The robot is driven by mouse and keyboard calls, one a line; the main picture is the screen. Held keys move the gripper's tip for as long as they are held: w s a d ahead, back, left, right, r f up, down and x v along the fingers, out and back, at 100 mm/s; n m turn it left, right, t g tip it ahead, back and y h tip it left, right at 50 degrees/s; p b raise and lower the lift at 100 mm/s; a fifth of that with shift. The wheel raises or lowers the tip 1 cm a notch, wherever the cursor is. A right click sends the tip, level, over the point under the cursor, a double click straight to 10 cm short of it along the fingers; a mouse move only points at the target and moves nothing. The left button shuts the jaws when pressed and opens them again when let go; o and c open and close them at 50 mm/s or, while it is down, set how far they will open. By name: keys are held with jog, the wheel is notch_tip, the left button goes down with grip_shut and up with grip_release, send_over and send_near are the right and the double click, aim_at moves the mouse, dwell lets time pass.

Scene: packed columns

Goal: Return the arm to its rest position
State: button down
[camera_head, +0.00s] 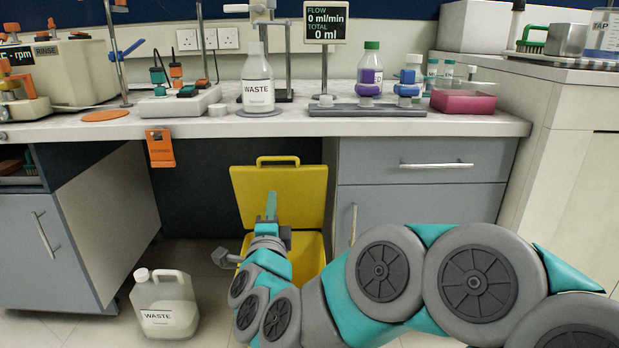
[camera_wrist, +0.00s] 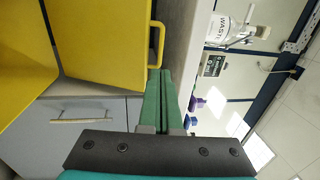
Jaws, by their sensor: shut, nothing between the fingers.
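My arm, teal and grey with round joints, reaches from the lower right of the head view toward the space under the bench. My gripper (camera_head: 271,205) is at its far end, in front of the raised lid of a yellow bin (camera_head: 275,190). In the wrist view the two green fingers of my gripper (camera_wrist: 161,85) lie side by side, shut with nothing between them. The yellow lid (camera_wrist: 105,45) and its handle show beside the fingertips there. I cannot tell from these views how far the fingers are from the lid.
A waste jug (camera_head: 167,308) stands on the floor at left. A waste bottle (camera_head: 258,85), a flow display (camera_head: 325,22) and a pink box (camera_head: 463,102) are on the bench (camera_head: 350,127) above. Grey drawers (camera_head: 420,170) are right of the bin. An orange tag (camera_head: 160,148) hangs from the bench edge.

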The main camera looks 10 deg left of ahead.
jog(key=s+d+f+n+g+p, duration=0.35)
jog(key=s+d+n+g, duration=0.4)
jog(key=d, duration=0.25)
jog(key=s+d+f+n+g+p, duration=0.3)
jog(key=s+d+n+g+p, duration=0.2)
jog(key=s+d+n+g, duration=0.35)
jog(key=s+d+g+h+p, duration=0.2)
jog(key=s+d+g+h, duration=0.2)
jog(key=s+d, duration=1.2)
jog(key=s+g, duration=0.1)
jog(key=s, duration=0.3)
jog(key=shift+s+d+r+m+h+p, duration=0.2)
jog(key=shift+d+m+h+p, duration=0.1)
jog(key=shift+d+m+h, duration=0.1)
